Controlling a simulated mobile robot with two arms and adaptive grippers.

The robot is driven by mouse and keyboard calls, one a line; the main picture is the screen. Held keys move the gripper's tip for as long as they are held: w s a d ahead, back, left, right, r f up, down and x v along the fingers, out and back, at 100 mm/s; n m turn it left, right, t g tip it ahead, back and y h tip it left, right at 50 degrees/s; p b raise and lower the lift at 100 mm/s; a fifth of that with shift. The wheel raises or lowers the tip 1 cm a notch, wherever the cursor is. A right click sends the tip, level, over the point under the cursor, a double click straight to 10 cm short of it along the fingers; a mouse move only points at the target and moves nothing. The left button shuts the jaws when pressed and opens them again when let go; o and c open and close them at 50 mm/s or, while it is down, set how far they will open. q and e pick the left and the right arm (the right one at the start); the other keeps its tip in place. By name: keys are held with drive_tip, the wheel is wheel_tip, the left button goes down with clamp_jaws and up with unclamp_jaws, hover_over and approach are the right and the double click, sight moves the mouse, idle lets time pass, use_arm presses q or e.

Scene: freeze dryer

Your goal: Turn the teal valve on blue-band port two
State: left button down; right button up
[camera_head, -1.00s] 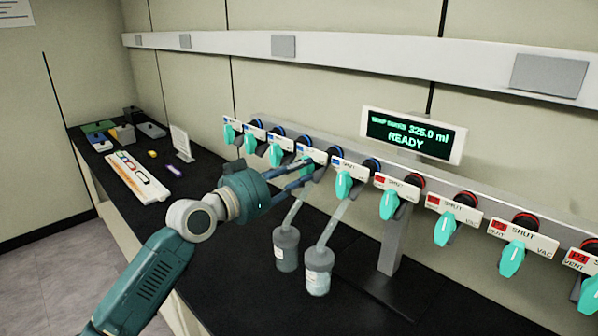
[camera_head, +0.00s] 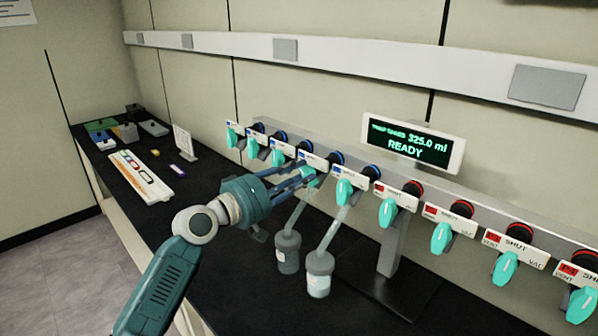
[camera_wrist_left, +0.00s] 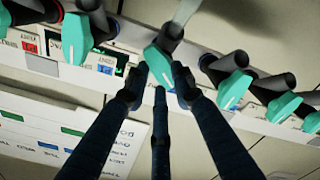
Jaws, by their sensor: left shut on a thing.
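A row of teal valves sits on white label plates along a grey rail. Plates with blue marks are on the left, red ones on the right. My left gripper (camera_head: 307,176) is at the blue-marked plate left of another blue-marked plate with a free teal valve (camera_head: 345,191). Its fingers are shut on a teal valve (camera_wrist_left: 158,64), which shows between the fingertips in the left wrist view. In the head view the fingers partly hide this valve (camera_head: 311,179). The port number is too small to read. My right gripper is not in view.
Two grey flasks (camera_head: 287,252) (camera_head: 319,273) hang below the rail near my left gripper. A display (camera_head: 413,141) reads 325.0 ml READY. A stand (camera_head: 398,255) holds the rail.

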use_arm(q)
drive_tip(key=shift+f+n+p, duration=0.1)
drive_tip(key=shift+n+p, duration=0.25)
drive_tip(key=shift+n, duration=0.45)
drive_tip(key=c, duration=1.4)
unclamp_jaws()
drive_tip(key=shift+c, duration=0.2)
drive_tip(key=shift+a, duration=0.1)
drive_tip(key=v, duration=1.2)
